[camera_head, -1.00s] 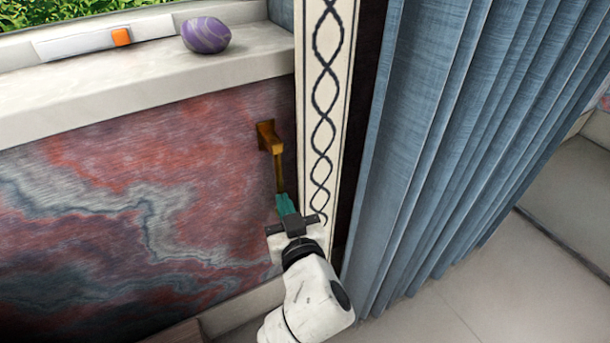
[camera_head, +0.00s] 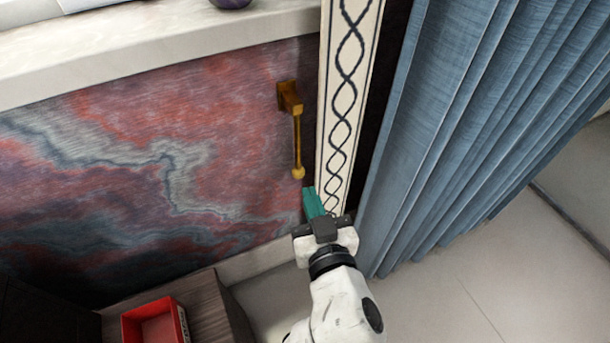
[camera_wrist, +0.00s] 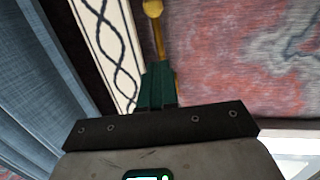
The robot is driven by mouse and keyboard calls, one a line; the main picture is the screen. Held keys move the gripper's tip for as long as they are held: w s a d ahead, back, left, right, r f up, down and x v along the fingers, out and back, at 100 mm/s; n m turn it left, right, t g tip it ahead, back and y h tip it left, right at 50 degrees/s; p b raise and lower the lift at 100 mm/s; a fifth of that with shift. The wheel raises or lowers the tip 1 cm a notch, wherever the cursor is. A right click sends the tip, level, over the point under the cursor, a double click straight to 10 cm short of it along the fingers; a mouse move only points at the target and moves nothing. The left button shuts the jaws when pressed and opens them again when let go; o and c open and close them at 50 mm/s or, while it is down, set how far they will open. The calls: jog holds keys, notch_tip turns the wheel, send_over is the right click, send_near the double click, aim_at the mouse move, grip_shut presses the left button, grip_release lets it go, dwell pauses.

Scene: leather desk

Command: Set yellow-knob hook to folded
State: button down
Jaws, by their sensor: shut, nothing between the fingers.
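The yellow-knob hook (camera_head: 297,140) is on the marbled red and grey wall, beside the patterned strip. Its brown mount is at the top, and a thin rod hangs down from it to a yellow knob. The rod and knob also show in the wrist view (camera_wrist: 154,10), just beyond the fingertips. My gripper (camera_head: 311,196) has green fingers, shut with nothing between them. In the head view the fingertips are just below and to the right of the knob. I see a small gap between them there.
A cream strip with a dark twisted pattern (camera_head: 345,105) runs just right of the hook. A blue curtain (camera_head: 465,120) hangs further right. A pale ledge (camera_head: 170,45) is above. A red box (camera_head: 155,322) sits on a dark wooden surface at lower left.

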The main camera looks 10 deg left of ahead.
jog(key=shift+v, duration=1.15)
jog(key=shift+d, duration=0.1)
jog(key=s+d+f+m+g+h, duration=0.2)
jog(key=d+f+g+h, duration=0.3)
jog(key=d, duration=0.6)
jog(key=s+d+f+m+g+h, duration=0.1)
jog(key=s+d+f+m+h, duration=0.15)
jog(key=d+f, duration=0.65)
jog(key=s+d+f+g, duration=0.3)
jog(key=s+d+g, duration=0.15)
jog(key=s, duration=0.45)
jog(key=s+d+f+g, duration=0.2)
jog(key=s+d+g, duration=0.3)
jog(key=s, duration=0.5)
notch_tip(320, 180, up, 31)
jog(key=d+p, duration=0.1)
jog(key=p, duration=3)
jog(key=shift+w+d+m+t+y, duration=0.15)
jog(key=shift+w+m+t+y, duration=0.2)
jog(key=shift+t, duration=0.1)
